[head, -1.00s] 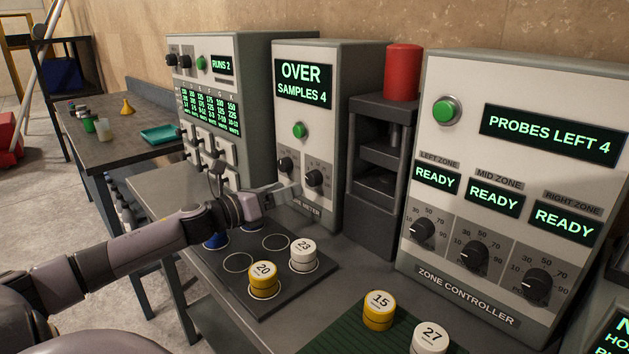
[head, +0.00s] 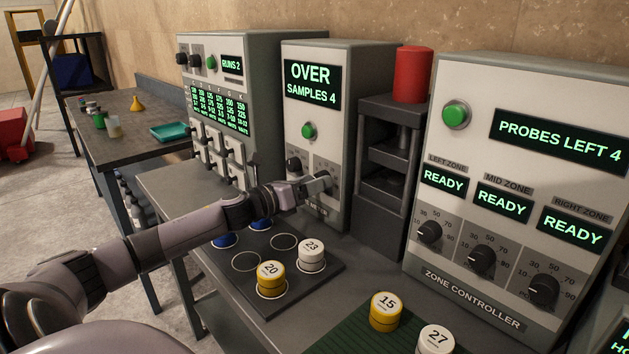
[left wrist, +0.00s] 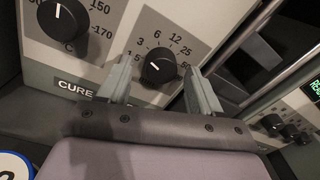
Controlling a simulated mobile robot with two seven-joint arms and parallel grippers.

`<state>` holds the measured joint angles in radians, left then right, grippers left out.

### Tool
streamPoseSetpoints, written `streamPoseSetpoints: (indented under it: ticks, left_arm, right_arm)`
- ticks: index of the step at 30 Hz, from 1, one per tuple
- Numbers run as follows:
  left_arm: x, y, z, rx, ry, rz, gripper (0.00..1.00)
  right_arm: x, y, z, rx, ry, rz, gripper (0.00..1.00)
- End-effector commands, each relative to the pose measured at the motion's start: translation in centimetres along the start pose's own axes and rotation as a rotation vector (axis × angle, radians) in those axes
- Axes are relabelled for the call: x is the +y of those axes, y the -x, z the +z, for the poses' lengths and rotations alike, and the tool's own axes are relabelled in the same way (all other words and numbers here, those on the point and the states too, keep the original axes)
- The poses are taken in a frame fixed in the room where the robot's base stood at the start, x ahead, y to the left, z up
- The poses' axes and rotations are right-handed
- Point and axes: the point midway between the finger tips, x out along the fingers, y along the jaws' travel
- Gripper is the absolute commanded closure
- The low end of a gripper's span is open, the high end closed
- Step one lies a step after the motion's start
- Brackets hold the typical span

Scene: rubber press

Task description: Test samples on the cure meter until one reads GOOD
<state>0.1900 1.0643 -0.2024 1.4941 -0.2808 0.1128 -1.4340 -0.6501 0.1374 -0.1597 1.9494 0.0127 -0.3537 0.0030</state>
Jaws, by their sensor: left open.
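The cure meter (head: 333,115) stands behind the sample board, and its screen (head: 311,83) reads "OVER SAMPLES 4". It has a green button (head: 309,131) and two black knobs. My left gripper (head: 318,184) is open at its right knob; the left wrist view shows the two fingers (left wrist: 160,88) on either side of that knob (left wrist: 160,70), apart from it as far as I can tell. The left knob (left wrist: 65,20) is beside it. Yellow sample 20 (head: 271,278) and white sample 23 (head: 311,254) stand on the black board (head: 300,292). Blue samples (head: 225,240) are partly hidden by my arm. My right gripper is out of view.
Yellow sample 15 (head: 386,311) and white sample 27 (head: 436,340) stand on a green mat (head: 352,335). A dark press (head: 380,190) with a red cylinder (head: 412,75) and the zone controller (head: 470,285) stand to the right. A side table (head: 125,140) is at left.

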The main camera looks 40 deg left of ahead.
Motion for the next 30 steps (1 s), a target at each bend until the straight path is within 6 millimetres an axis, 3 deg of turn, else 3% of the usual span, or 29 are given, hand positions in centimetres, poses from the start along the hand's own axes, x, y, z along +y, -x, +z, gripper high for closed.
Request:
streamPoseSetpoints:
  ticks: [16,17,21,22,30]
  left_arm:
    - [-0.05,-0.97,-0.02,0.001,-0.002,-0.001,0.35]
    - [-0.06,-0.97,-0.02,0.001,-0.002,-0.001,0.42]
    - [-0.06,-0.96,-0.02,0.001,-0.002,-0.001,0.87]
    - [-0.06,-0.96,-0.02,0.001,-0.002,-0.001,0.92]
    - [-0.07,-0.96,-0.01,0.0,0.021,-0.002,0.91]
  right_arm:
    - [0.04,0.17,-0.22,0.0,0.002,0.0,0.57]
    - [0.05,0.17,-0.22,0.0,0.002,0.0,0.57]
    - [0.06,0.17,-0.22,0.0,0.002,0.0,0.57]
    - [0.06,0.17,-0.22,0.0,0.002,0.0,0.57]
    - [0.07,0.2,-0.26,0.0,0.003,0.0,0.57]
